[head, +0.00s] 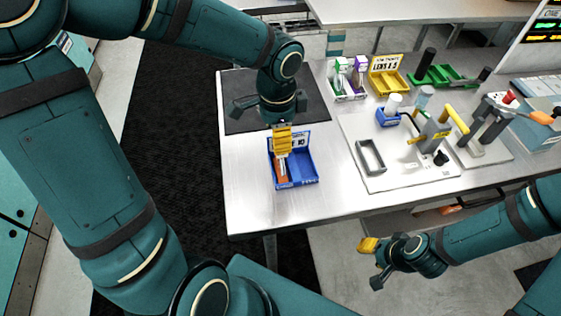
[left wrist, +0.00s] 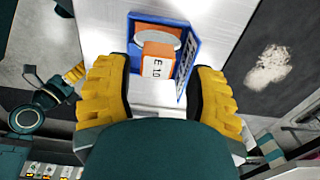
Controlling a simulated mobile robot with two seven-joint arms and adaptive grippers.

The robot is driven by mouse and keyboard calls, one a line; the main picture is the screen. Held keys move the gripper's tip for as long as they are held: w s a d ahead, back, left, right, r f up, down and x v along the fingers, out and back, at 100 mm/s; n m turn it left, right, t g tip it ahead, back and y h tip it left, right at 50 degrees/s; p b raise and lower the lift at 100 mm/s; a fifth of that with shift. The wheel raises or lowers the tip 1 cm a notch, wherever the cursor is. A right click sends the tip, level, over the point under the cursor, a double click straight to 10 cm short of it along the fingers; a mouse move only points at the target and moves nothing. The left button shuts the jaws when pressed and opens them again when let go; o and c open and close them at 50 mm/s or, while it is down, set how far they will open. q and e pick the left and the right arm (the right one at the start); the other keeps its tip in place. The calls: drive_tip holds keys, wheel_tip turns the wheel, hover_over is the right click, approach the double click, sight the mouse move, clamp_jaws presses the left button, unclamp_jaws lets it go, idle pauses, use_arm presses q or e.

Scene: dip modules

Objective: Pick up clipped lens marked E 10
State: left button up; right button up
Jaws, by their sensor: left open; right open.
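The clipped lens marked E 10 (left wrist: 157,67) has an orange clip with a white label and a pale round disc. It lies in a blue tray (left wrist: 190,62). In the head view the tray (head: 305,179) is near the table's left front, with the orange part (head: 281,172) partly hidden by my gripper. My left gripper (head: 282,151) points down over the tray. In the left wrist view its yellow fingers (left wrist: 160,76) are open on either side of the clip, with visible gaps. My right gripper (head: 368,246) is open and empty in front of the table.
A dark mat (head: 245,115) lies behind the tray. A white tray of bottles (head: 349,80), a yellow tray (head: 388,79) and a green rack (head: 445,77) stand at the back. A white board (head: 400,178) with a grey frame and devices is to the right.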

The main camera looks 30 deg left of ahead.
sight(281, 158)
use_arm(q)
drive_tip(key=shift+d+f+b, duration=0.15)
drive_tip(key=shift+f+b, duration=0.15)
drive_tip(key=shift+f, duration=0.95)
drive_tip(key=shift+d+f+b, duration=0.1)
drive_tip(key=shift+f+b, duration=0.2)
drive_tip(key=shift+f, duration=0.95)
drive_tip(key=shift+o, duration=0.2)
drive_tip(key=shift+w, duration=0.1)
clamp_jaws()
